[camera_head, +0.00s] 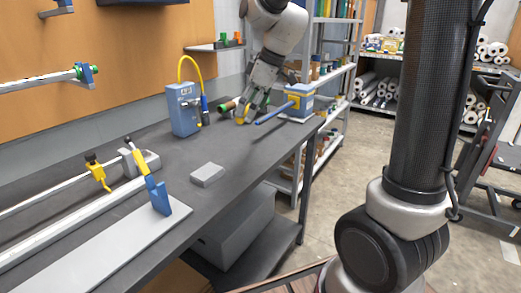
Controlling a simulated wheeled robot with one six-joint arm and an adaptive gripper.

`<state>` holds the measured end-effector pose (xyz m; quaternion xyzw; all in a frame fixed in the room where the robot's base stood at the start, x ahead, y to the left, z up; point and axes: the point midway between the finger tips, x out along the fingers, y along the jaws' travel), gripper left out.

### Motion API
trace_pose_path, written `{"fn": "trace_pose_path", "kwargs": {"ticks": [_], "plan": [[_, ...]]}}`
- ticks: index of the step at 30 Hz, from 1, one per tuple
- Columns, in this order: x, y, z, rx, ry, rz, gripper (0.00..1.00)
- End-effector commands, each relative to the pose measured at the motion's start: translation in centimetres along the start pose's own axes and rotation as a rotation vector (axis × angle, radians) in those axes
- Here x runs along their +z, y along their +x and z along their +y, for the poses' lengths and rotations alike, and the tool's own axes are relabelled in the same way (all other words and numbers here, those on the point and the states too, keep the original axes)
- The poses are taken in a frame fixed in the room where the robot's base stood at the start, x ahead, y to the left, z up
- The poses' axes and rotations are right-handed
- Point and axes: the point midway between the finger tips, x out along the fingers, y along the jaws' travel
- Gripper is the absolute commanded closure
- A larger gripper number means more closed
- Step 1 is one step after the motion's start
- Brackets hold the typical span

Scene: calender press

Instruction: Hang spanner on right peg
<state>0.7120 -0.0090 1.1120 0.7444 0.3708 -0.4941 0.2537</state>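My gripper (249,108) reaches down to the far part of the dark workbench (235,150). Its fingers are close to a small tool with a brown handle, a green end (227,107) and a yellow part (241,116). I cannot tell whether the fingers hold any of it. No spanner shows clearly; it may be hidden at the fingers or too small to make out. I cannot tell whether this rod is a peg.
A blue box (183,110) with a yellow cable (190,63) stands left of my gripper. A grey block (207,175) lies nearer on the bench. Rails with a blue and yellow lever (157,188) fill the left. A small wall shelf (214,46) is behind.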

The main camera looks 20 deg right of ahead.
Motion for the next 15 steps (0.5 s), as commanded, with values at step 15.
{"fn": "trace_pose_path", "kwargs": {"ticks": [15], "plan": [[3.5, 8.3, -0.1, -0.002, 0.005, -0.005, 0.39]]}}
